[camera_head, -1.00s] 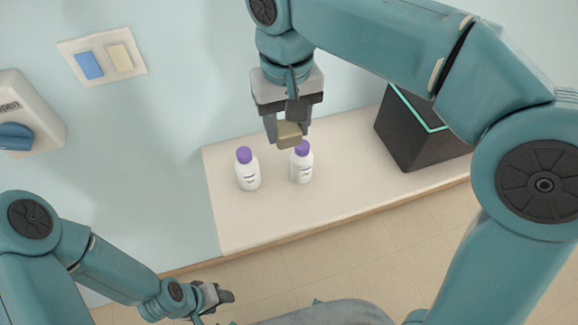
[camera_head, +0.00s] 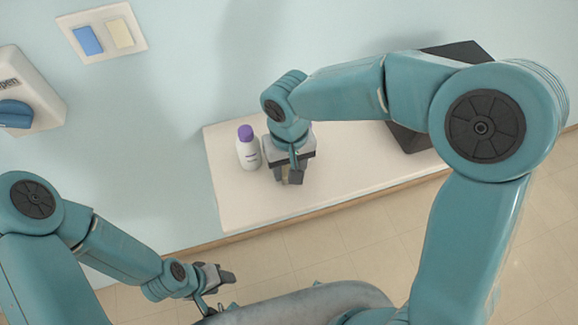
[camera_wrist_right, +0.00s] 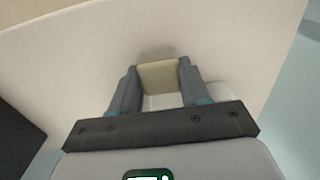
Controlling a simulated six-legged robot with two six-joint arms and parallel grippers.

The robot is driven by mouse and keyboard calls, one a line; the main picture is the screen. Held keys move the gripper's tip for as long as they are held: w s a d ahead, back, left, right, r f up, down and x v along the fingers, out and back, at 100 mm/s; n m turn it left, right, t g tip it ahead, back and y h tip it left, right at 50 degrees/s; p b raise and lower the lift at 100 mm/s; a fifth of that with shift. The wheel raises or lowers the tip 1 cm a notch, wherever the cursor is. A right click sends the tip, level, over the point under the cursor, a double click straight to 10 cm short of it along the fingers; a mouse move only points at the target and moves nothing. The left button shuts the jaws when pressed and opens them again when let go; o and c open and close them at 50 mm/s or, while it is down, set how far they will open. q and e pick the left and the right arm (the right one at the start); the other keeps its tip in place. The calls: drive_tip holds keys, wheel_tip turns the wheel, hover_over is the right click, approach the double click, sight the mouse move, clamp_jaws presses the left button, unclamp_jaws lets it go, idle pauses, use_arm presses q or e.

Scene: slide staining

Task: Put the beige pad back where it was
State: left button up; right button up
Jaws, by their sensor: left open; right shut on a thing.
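The beige pad (camera_wrist_right: 160,77) is between the fingertips of my right gripper (camera_wrist_right: 158,80) in the right wrist view. That gripper is shut on it, low over the pale tabletop. A shadow lies just beyond the pad; I cannot tell whether it touches the table. In the head view my right gripper (camera_head: 290,178) points down at the table and mostly hides the pad. My left gripper (camera_head: 218,280) is open and empty at the lower left, in front of the table.
A white bottle with a purple cap (camera_head: 248,149) stands left of my right gripper on the pale table (camera_head: 235,205). A dark box (camera_head: 408,138) stands at the right. A wall panel (camera_head: 132,17) holds blue and cream pieces.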

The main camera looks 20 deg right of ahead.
drive_tip(key=shift+a+f, duration=0.1)
drive_tip(key=shift+f, duration=0.15)
drive_tip(key=shift+f, duration=0.1)
drive_tip(key=shift+f, duration=0.15)
drive_tip(key=o, duration=0.9)
drive_tip(key=shift+o, duration=0.2)
